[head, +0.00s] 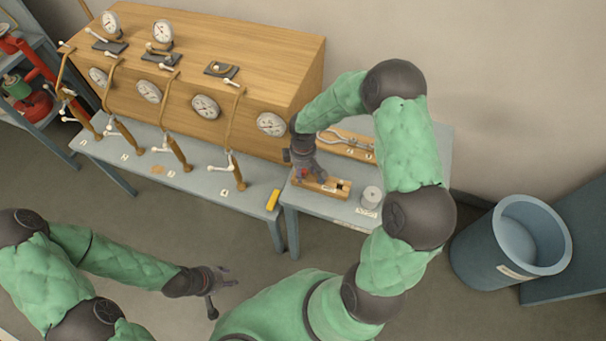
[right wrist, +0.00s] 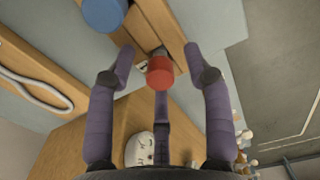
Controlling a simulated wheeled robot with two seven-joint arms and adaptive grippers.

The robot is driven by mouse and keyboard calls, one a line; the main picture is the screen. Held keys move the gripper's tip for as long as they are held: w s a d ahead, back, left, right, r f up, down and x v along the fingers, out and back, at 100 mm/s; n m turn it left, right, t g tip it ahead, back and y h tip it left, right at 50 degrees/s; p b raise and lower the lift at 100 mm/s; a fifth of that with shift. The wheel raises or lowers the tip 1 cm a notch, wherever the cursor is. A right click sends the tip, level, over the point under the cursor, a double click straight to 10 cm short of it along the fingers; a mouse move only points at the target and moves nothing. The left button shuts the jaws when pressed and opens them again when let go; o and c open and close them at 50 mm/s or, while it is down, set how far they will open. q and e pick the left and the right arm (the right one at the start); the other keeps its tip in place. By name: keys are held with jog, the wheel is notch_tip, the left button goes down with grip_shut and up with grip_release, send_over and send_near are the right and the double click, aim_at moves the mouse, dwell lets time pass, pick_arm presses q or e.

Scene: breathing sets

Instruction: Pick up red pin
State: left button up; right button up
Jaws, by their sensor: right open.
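The red pin (right wrist: 160,71) shows its round red head between the fingers of my right gripper (right wrist: 160,58) in the right wrist view. The fingers are open around it, with a visible gap on both sides. The pin is at a wooden holder (right wrist: 150,38) on the grey table. In the head view a bit of red (head: 303,174) shows among the fingers of my right gripper (head: 305,176), above the holder (head: 328,188). My left gripper (head: 222,284) is low at the left, away from the tables, with its fingers spread and nothing visible between them.
A blue cylinder (right wrist: 104,14) is beside the wooden holder. A wooden rack with pliers (head: 348,145) lies behind, and a grey roll (head: 371,197) stands to the right. The wooden gauge cabinet (head: 235,50) is close on the left. A blue bin (head: 480,250) stands on the floor at right.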

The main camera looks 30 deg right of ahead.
jog(key=shift+f, duration=0.15)
jog(key=shift+c, duration=0.2)
grip_shut()
